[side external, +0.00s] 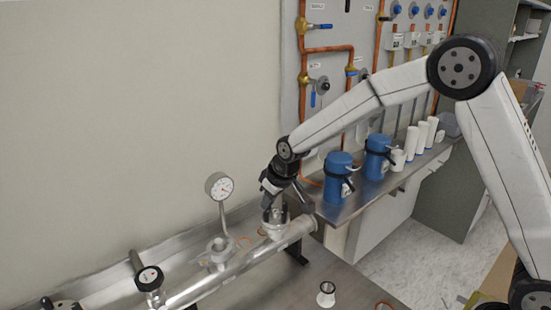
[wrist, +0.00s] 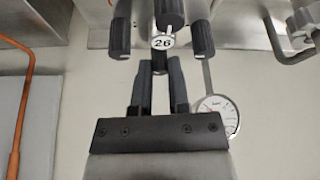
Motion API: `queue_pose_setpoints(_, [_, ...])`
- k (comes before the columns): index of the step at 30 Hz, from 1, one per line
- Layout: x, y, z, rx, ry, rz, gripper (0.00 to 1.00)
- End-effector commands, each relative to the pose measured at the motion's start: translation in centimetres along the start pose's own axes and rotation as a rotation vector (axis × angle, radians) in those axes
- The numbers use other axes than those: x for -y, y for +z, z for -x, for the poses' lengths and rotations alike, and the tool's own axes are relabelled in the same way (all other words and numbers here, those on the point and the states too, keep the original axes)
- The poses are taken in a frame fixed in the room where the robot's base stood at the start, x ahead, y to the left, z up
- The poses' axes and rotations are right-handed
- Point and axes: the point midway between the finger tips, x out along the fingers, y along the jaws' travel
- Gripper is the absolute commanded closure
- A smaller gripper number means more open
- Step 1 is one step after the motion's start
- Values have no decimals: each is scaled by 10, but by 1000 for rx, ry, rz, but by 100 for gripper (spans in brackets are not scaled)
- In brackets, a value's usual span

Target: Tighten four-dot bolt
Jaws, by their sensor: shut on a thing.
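My gripper (side external: 285,203) reaches down to the upright metal port (side external: 274,231) at the right end of the long silver pipe (side external: 238,264). In the wrist view my gripper (wrist: 162,32) has dark fingers on either side of a dark part (wrist: 168,14) with a thin silver pin. It is shut on a part at this port.
A pressure gauge (side external: 219,186) stands left of my gripper. A valve with a black round knob (side external: 149,278) is farther left. Two blue canisters (side external: 338,178) and several white cylinders stand on the shelf (side external: 345,205). A small cup (side external: 326,293) sits on the bench.

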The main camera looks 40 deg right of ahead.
Motion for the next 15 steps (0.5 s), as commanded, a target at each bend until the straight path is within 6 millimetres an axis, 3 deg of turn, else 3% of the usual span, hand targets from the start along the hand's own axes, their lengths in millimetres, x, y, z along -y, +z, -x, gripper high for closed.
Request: queue_pose_setpoints(15, [2,0,0,1,104,-250,100])
